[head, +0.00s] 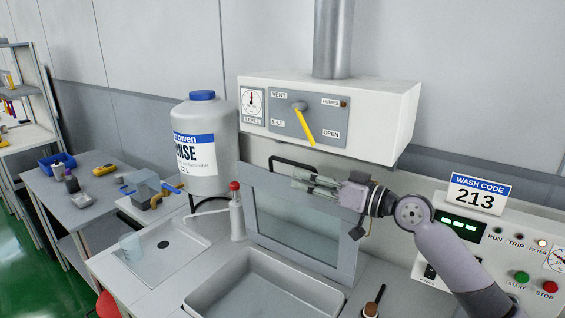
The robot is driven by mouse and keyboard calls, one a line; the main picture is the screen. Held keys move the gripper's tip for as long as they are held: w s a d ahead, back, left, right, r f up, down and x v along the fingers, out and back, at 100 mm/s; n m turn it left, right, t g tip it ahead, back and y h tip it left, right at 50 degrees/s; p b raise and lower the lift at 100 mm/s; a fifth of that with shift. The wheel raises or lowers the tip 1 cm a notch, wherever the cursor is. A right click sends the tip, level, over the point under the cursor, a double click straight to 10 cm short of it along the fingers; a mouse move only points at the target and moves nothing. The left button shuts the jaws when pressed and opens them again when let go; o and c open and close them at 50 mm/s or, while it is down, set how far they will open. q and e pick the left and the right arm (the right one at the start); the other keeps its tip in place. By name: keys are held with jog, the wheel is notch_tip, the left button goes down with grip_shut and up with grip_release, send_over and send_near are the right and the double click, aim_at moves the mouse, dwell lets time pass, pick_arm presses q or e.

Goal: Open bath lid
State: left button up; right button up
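The bath lid (258,213) is a grey-framed panel with a see-through window, standing steeply raised at the back of the open bath basin (195,302). Its black bar handle (285,160) is at the top edge. My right gripper (294,181) is in front of the lid's upper part, its fingers pointing left, below the handle. A gap shows between its two fingers and nothing is seen between them. Whether the fingers touch the lid is not clear. My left gripper is not in view.
A control box with a yellow vent lever (305,125) hangs above the lid. A white rinse bottle (197,150) and a pump dispenser (236,215) stand to the left. A control panel (505,262) is at the right. A brown-handled brush (373,304) is near the basin's right.

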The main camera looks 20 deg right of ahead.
jog(key=p+x, duration=0.2)
jog(key=x, duration=0.5)
jog(key=shift+c, duration=0.5)
grip_shut()
jog(key=c, duration=0.5)
grip_release()
jog(key=shift+c, duration=0.2)
jog(key=o, duration=0.6)
jog(key=shift+o, duration=0.2)
